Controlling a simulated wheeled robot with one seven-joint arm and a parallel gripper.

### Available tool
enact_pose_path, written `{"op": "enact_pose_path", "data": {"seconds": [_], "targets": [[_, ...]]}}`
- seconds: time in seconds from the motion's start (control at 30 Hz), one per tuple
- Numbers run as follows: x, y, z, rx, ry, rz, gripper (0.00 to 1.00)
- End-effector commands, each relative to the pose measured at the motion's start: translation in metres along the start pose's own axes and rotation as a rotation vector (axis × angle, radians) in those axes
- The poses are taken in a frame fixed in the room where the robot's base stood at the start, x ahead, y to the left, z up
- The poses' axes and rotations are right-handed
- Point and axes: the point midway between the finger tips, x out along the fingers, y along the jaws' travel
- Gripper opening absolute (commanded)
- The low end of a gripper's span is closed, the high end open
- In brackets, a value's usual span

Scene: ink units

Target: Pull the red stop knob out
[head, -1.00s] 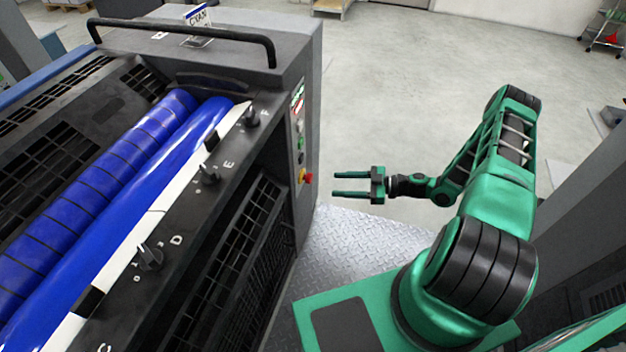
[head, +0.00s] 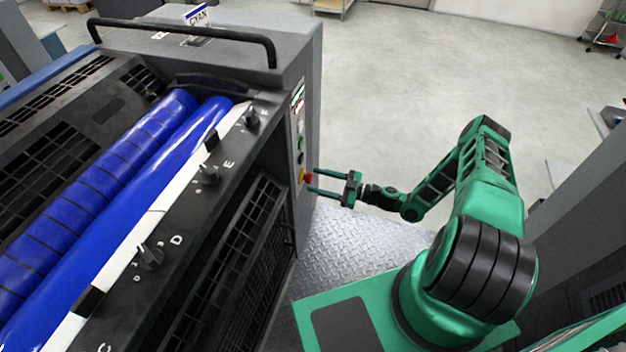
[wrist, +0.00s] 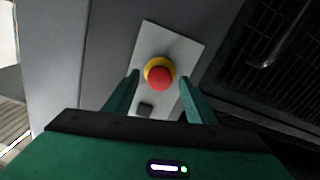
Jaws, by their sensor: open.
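The red stop knob (wrist: 161,78) sits on a yellow collar (wrist: 154,64) on a light plate in the wrist view. In the head view the knob (head: 308,177) is on the side panel of the grey machine, partly covered by my fingers. My gripper (head: 312,181) is open, with its fingertips close to the knob. In the wrist view my gripper (wrist: 160,85) has one finger to each side of the knob, with gaps visible. Whether the tips reach past the knob's face is hard to tell.
A small dark square button (wrist: 146,110) is on the plate near the knob. More buttons, one green (head: 300,143), are above it on the panel. The grey machine (head: 300,60) stands left, with blue rollers (head: 110,190). A metal tread plate (head: 345,250) lies below; the floor (head: 430,80) behind is clear.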

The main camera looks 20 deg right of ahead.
Motion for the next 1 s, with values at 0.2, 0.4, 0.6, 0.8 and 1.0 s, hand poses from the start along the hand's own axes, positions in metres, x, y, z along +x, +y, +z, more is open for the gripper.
{"op": "enact_pose_path", "data": {"seconds": [0.2, 0.4, 0.6, 0.8, 1.0], "targets": [[0.023, 0.000, 0.000, 0.000, 0.001, 0.000, 0.51], [0.028, 0.000, 0.000, 0.001, 0.000, 0.000, 0.51], [0.028, 0.000, 0.000, 0.001, 0.000, 0.000, 0.46], [0.028, 0.000, 0.000, 0.001, 0.000, 0.000, 0.00], [0.017, 0.000, 0.001, 0.001, -0.002, 0.000, 0.00]]}}
